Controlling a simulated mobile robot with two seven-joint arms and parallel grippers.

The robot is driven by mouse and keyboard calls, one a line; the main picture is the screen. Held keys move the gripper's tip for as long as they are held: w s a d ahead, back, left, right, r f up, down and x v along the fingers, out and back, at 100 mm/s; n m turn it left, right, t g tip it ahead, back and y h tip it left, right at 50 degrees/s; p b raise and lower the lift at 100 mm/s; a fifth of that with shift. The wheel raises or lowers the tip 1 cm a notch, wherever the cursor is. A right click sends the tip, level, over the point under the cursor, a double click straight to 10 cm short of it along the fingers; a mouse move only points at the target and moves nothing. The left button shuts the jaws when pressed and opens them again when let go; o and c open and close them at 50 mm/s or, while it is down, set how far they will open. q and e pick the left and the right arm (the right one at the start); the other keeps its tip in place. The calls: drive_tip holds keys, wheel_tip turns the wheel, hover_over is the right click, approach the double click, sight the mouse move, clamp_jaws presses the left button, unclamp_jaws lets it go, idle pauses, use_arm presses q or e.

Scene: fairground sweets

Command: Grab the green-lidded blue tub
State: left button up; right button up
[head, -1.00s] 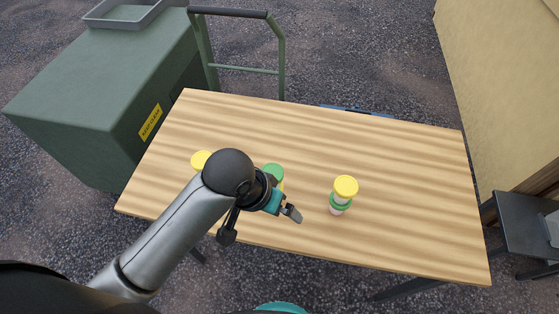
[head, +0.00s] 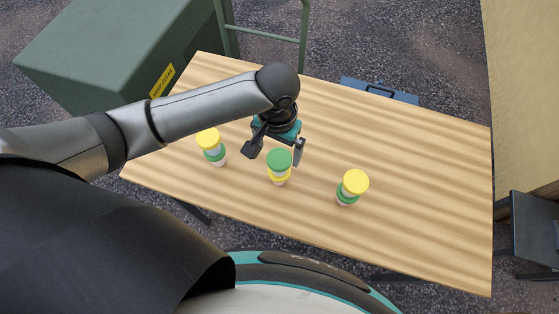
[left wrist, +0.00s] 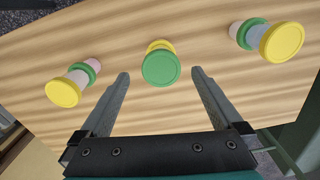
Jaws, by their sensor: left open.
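The tub with a green lid (head: 279,159) stands upright near the middle of the table, with a yellow band below the lid. Its body is mostly hidden under the lid, and I cannot make out blue on it. In the left wrist view its lid (left wrist: 160,69) lies between my fingertips in the picture. My left gripper (head: 273,157) is open and empty, just behind the tub in the head view, its two fingers apart on either side. I cannot tell how high the fingertips are above the lid. My right gripper is not in view.
Yellow-lidded tubs with green bands stand on either side, one left (head: 208,138) and one right (head: 354,182). The wooden table (head: 420,200) is otherwise bare. A green cabinet (head: 100,60) stands at the back left, and a dark stool-like piece (head: 535,225) stands at the right.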

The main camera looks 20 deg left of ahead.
sight(278, 161)
use_arm(q)
wheel_tip(278, 161, down, 4)
drive_tip(key=shift+w+f, duration=0.1)
drive_tip(key=shift+w+f+b, duration=0.2)
drive_tip(key=shift+f+b, duration=0.05)
drive_tip(key=shift+f, duration=1.05)
drive_tip(key=shift+w+f+b, duration=0.2)
drive_tip(key=shift+f, duration=1.1)
drive_tip(key=shift+c, duration=0.4)
drive_tip(key=c, duration=1.2)
